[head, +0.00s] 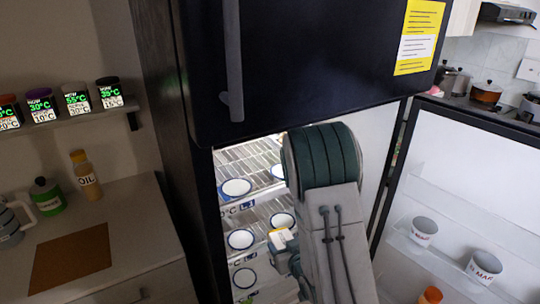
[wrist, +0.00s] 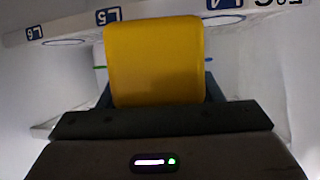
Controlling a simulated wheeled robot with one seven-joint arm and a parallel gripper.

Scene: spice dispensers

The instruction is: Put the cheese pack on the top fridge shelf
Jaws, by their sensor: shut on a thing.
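The cheese pack (wrist: 155,60) is a yellow block that stands out ahead of my gripper (wrist: 158,100) in the wrist view. The gripper is shut on it; the fingers are mostly hidden. The pack is below that shelf's front edge in the head view.
Lower shelves hold more blue-rimmed dishes (head: 241,239). The open fridge door (head: 450,180) on the right carries mugs (head: 484,266). The closed upper door (head: 300,60) hangs above my arm.

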